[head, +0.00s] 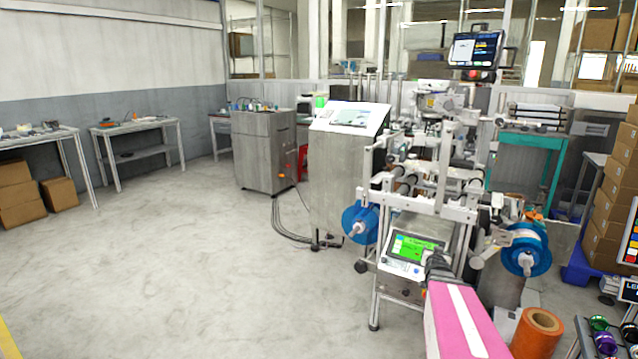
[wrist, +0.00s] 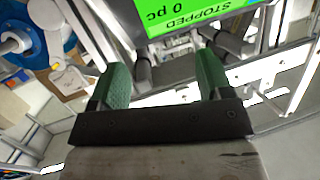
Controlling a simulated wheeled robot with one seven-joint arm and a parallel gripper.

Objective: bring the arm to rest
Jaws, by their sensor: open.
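My gripper shows in the wrist view (wrist: 162,78) as two green finger pads held wide apart, with nothing between them. In the head view my pink and white arm reaches up from the bottom edge, and the dark gripper (head: 438,264) is at its far end, in front of the machine's small control panel. The green control screen (head: 412,247) is just left of the gripper; in the wrist view the screen (wrist: 190,20) reads "STOPPED 0 pc" upside down. I cannot tell the gap between fingers and machine.
The film machine (head: 440,190) carries a blue reel (head: 360,222) on the left and another blue reel (head: 526,250) on the right. An orange roll (head: 537,332) stands close to my arm's right side. Stacked cartons (head: 608,195) are at far right. The left floor is clear.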

